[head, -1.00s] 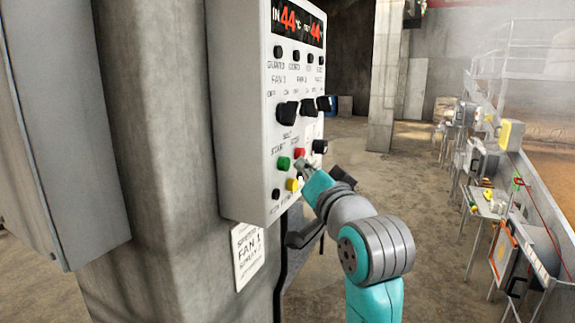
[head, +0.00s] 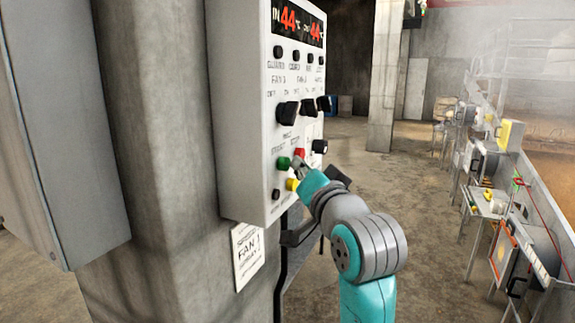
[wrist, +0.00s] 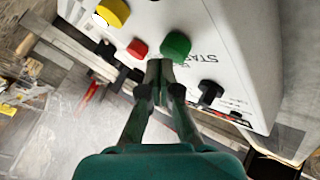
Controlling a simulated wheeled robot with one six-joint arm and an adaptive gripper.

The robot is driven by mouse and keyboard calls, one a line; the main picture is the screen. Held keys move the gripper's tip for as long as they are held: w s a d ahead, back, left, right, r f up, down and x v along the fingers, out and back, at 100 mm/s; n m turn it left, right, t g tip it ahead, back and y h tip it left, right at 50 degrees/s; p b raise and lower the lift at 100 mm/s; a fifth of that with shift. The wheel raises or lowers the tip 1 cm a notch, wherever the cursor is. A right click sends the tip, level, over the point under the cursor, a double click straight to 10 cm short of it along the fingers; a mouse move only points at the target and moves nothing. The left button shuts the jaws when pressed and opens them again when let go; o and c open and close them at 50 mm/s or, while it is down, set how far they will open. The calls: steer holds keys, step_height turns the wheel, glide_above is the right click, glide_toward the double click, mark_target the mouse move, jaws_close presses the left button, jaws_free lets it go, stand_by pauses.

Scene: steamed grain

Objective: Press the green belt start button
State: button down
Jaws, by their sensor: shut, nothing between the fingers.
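The green button (head: 283,163) sits low on the front of the white control panel (head: 245,120), beside a red button (head: 299,154) and above a yellow one (head: 292,185). My gripper (head: 297,167) is shut and empty, in front of the panel and just right of the green button in the head view. In the wrist view the green button (wrist: 176,45) is right at the closed fingertips (wrist: 160,68), slightly beyond and to their right. I cannot tell whether they touch. START lettering is partly visible beside it.
Black selector knobs (head: 287,113) and a red temperature display (head: 297,20) are higher on the panel. The panel is on a concrete column (head: 150,120), with a grey cabinet (head: 60,120) at left. Open floor (head: 425,190) lies to the right, before a line of equipment.

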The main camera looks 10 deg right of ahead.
steer(key=shift+w+a, duration=0.3)
steer(key=shift+a, duration=0.15)
stand_by(0.6)
steer(key=shift+d, duration=0.1)
steer(key=shift+s+d, duration=0.6)
steer(key=shift+d, duration=0.1)
steer(key=s+d, duration=0.1)
steer(key=d, duration=0.1)
steer(key=s+d, duration=0.2)
stand_by(0.7)
stand_by(0.4)
